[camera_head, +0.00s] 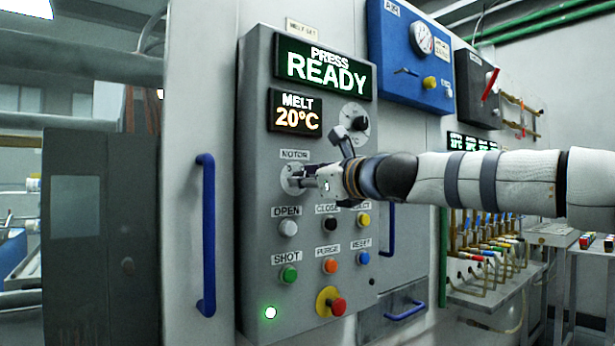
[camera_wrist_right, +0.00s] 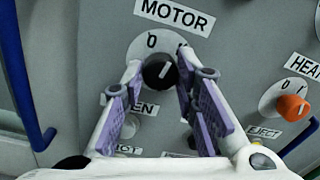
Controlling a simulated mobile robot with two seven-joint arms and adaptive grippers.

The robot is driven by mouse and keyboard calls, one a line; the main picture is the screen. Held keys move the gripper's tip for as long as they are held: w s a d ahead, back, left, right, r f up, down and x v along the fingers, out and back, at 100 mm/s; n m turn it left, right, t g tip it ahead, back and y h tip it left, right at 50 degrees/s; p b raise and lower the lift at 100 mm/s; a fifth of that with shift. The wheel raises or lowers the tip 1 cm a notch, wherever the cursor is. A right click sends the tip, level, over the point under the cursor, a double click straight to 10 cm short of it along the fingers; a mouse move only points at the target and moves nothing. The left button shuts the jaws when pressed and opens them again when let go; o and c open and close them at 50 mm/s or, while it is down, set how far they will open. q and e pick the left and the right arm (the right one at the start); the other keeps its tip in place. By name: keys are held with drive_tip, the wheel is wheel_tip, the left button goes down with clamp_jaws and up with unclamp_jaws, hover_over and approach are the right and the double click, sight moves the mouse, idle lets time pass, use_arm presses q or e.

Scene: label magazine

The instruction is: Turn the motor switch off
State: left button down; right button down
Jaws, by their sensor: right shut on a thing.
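The motor switch is a black knob (camera_wrist_right: 160,71) on a round pale plate under the MOTOR label, marked 0 and I. Its white pointer line slants up to the right, toward the I mark. My right gripper (camera_head: 308,183) is at this switch, with its two purple-padded fingers on either side of the knob and closed on it. In the head view the fingers hide most of the knob, and the plate's left edge shows. My left gripper is in neither view.
An orange HEAT knob (camera_wrist_right: 293,107) sits right of the motor switch. Push buttons, including OPEN (camera_head: 288,228) and SHOT (camera_head: 289,274), lie below. A red emergency button (camera_head: 338,307) is lower. A blue handle (camera_head: 206,235) stands left of the panel. The display (camera_head: 325,67) reads PRESS READY.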

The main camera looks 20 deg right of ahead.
drive_tip(key=shift+n+p, duration=0.55)
drive_tip(key=shift+n, duration=4.15)
drive_tip(key=c, duration=1.2)
unclamp_jaws()
drive_tip(key=shift+c, duration=0.2)
drive_tip(key=shift+s, duration=0.1)
drive_tip(key=v, duration=1.2)
drive_tip(key=shift+d, duration=0.15)
